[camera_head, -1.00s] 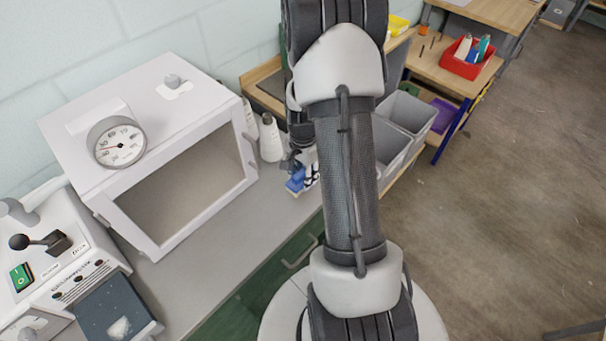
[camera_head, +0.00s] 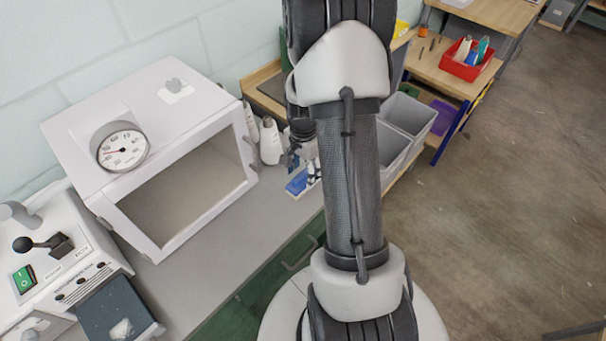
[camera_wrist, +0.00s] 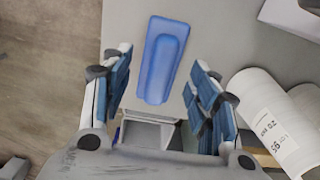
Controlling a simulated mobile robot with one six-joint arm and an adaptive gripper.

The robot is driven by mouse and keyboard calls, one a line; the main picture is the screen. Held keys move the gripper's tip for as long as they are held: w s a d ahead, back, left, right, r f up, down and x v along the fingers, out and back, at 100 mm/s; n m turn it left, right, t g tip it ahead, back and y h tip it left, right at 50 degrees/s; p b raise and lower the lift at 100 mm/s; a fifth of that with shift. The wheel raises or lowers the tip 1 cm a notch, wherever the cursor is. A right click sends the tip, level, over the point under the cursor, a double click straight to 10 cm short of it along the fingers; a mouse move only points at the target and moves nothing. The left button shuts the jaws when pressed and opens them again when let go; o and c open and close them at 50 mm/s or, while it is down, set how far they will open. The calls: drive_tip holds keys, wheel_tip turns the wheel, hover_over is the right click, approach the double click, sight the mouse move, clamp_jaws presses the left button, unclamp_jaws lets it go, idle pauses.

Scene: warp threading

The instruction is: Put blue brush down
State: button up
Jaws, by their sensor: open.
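The blue brush (camera_wrist: 163,60) lies on the grey bench top (camera_wrist: 220,40) in the wrist view, near the bench's edge. It also shows in the head view (camera_head: 298,184), partly hidden by my arm. My gripper (camera_wrist: 162,75) is open, with its blue-padded fingers apart on either side of the brush. I see a gap between the brush and each finger. In the head view my gripper is mostly hidden behind my arm.
A white cabinet with a dial (camera_head: 190,110) stands farther left. Grey bins (camera_head: 405,118) are right of my arm. The bench is clear in front of the cabinet.

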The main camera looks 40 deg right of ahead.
sight(303, 174)
wheel_tip(303, 174, up, 9)
drive_tip(key=p, duration=0.2)
drive_tip(key=s+a+r+n+t, duration=0.2)
drive_tip(key=a+r+n, duration=0.5)
drive_tip(key=a+r, duration=0.5)
drive_tip(key=s+a+r+n+t, duration=0.2)
drive_tip(key=s+a+r+n, duration=0.6)
drive_tip(key=s+a+n, duration=0.2)
drive_tip(key=s+a, duration=0.1)
drive_tip(key=s, duration=0.1)
drive_tip(key=shift+s+a+t, duration=0.25)
drive_tip(key=shift+s+t, duration=0.05)
drive_tip(key=shift+s, duration=0.1)
drive_tip(key=shift+d+r, duration=0.1)
